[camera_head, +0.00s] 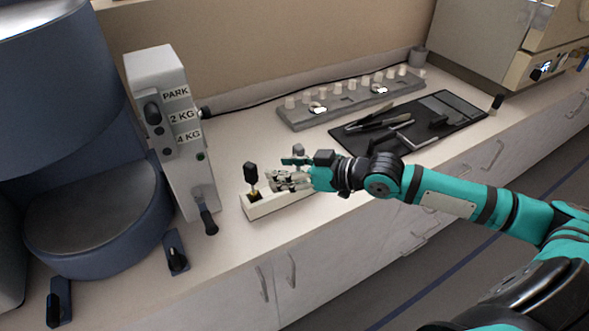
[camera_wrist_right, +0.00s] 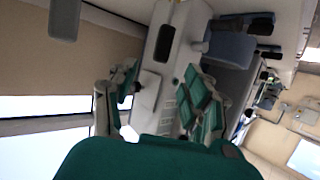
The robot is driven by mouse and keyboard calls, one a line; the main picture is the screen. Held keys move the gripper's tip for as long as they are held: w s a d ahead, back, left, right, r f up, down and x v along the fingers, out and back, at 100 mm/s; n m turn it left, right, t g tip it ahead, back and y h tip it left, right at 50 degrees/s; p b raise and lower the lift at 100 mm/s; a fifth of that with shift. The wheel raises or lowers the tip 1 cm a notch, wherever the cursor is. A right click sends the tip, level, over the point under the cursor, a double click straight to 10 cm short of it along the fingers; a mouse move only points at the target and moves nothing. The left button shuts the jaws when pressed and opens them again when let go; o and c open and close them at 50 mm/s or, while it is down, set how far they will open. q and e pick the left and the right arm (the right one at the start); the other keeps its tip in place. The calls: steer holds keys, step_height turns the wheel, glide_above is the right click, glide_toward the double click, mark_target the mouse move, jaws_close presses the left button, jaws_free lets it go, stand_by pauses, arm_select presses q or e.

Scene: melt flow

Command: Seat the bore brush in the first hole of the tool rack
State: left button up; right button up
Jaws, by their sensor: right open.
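The tool rack (camera_head: 262,208) is a long, low white block near the counter's front edge. A tool with a black handle (camera_head: 250,173) and a brass-coloured lower part stands upright at the rack's left end; it looks like the bore brush. I cannot tell how deep it sits. My right gripper (camera_head: 282,179) is open, above the rack and just right of that tool, apart from it. Its fingers hide the rack's middle and right part. In the right wrist view the open fingers (camera_wrist_right: 155,100) show nothing clearly held between them. My left gripper is not in view.
A white control column (camera_head: 160,100) marked PARK, 2 KG and 4 KG stands left of the rack. Behind are a grey strip (camera_head: 340,107) with several white pegs and a black tray (camera_head: 418,142) of tools.

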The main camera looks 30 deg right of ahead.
steer(key=shift+v, duration=1.4)
steer(key=o, duration=1)
steer(key=shift+o, duration=0.2)
step_height(320, 180, up, 9)
steer(key=p, duration=0.9)
steer(key=shift+a, duration=0.1)
